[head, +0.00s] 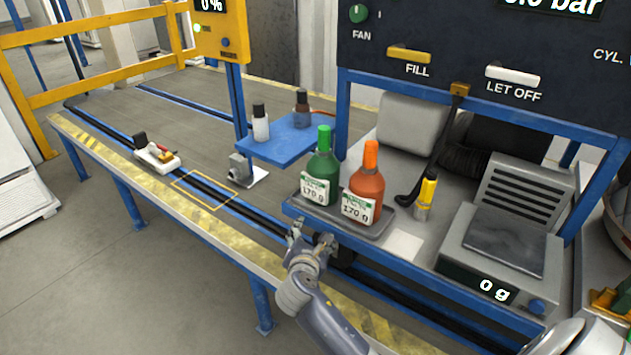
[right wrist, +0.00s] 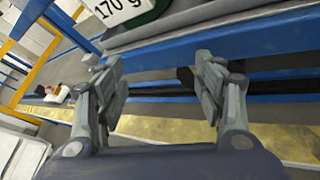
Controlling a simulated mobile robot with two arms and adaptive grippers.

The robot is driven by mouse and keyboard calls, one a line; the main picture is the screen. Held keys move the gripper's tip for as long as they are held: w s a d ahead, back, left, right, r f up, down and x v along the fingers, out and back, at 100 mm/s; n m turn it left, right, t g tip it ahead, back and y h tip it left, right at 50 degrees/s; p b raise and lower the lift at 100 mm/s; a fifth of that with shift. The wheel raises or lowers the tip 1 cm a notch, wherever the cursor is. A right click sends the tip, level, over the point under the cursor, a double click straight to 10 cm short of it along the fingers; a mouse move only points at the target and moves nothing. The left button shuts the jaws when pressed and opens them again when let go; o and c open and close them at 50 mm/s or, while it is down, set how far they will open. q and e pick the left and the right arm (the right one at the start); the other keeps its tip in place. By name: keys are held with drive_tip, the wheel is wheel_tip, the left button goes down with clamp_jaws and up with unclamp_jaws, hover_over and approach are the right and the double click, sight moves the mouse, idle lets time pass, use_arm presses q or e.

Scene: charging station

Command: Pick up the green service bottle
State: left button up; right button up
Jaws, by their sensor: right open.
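The green service bottle (head: 321,172) stands upright on a dark tray (head: 346,226), with a white 170 g label and a green cap. An orange bottle (head: 366,185) with a like label stands just right of it on the same tray. My right gripper (head: 313,240) is open and empty, below and in front of the tray's front edge, apart from the bottle. In the right wrist view, the bottle's label (right wrist: 118,8) shows at the top edge, beyond and above the open fingers (right wrist: 165,85). My left gripper is not in view.
A blue shelf (head: 290,145) with two small bottles stands left of the tray. A dark panel (head: 470,50) overhangs the back. The belt (head: 150,105) at left is mostly clear.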

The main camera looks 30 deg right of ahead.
sight(322, 159)
wheel_tip(322, 159, up, 15)
drive_tip(key=w+d+n+t+h+b, duration=0.1)
drive_tip(key=w+d+n+t+h, duration=0.1)
drive_tip(key=n+h, duration=0.2)
drive_tip(key=x, duration=0.5)
drive_tip(key=shift+w+d+r, duration=0.15)
drive_tip(key=shift+w+d, duration=0.05)
drive_tip(key=shift+w, duration=0.1)
drive_tip(key=x, duration=0.5)
drive_tip(key=shift+w+d, duration=0.2)
drive_tip(key=shift+w, duration=0.1)
clamp_jaws()
